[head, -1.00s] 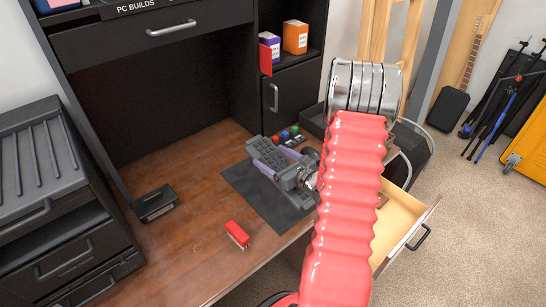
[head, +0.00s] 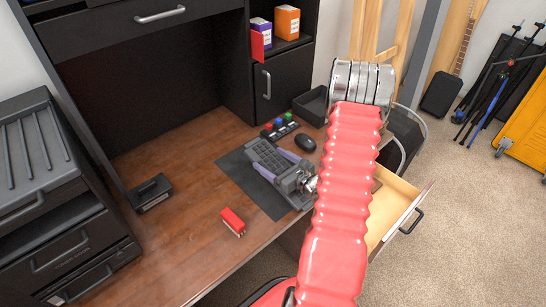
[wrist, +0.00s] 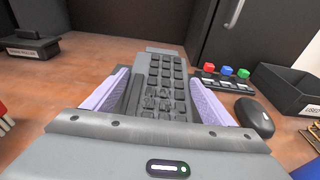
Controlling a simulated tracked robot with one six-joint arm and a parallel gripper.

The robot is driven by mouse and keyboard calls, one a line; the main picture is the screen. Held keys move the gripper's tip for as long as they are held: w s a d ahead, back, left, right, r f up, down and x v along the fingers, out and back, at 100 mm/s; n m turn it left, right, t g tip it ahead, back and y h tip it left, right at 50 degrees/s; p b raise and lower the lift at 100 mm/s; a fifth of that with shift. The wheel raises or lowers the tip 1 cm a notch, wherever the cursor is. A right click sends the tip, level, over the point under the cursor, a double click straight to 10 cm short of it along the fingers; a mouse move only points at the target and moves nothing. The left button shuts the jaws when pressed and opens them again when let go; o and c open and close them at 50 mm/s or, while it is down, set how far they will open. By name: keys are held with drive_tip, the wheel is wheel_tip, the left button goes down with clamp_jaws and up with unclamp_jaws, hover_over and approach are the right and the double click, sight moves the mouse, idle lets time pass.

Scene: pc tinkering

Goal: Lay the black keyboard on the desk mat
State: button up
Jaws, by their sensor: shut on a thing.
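The black keyboard (head: 273,157) is in my gripper (head: 270,165), between its two purple-lined fingers. In the wrist view, the keyboard (wrist: 163,88) lies lengthwise between the fingers of the gripper (wrist: 160,95), with its keys facing up and its far end pointing away. The dark desk mat (head: 238,171) lies flat on the wooden desk. The keyboard is over the mat's right and middle part and looks very low. I cannot tell whether it touches the mat. My red arm hides part of the area to the right of the mat.
A black mouse (head: 305,142) and a pad with coloured buttons (head: 280,127) sit beyond the mat. A black tray (head: 311,106) is behind them. An open drawer (head: 393,212) juts out at right.

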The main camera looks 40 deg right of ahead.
drive_tip(key=o, duration=1.5)
drive_tip(key=shift+f, duration=0.1)
drive_tip(key=s, duration=0.4)
drive_tip(key=s+r, duration=0.1)
drive_tip(key=s, duration=0.4)
drive_tip(key=s+r, duration=0.1)
drive_tip(key=s, duration=0.3)
drive_tip(key=shift+s+d+r, duration=0.2)
drive_tip(key=shift+s, duration=0.1)
drive_tip(key=shift+s+d+r, duration=0.1)
drive_tip(key=shift+s+r, duration=0.3)
drive_tip(key=shift+s, duration=1.85)
drive_tip(key=shift+s+d+r, duration=0.1)
drive_tip(key=shift+s+r, duration=0.25)
drive_tip(key=shift+s, duration=1.95)
drive_tip(key=shift+s+r, duration=0.4)
drive_tip(key=shift+s, duration=1.85)
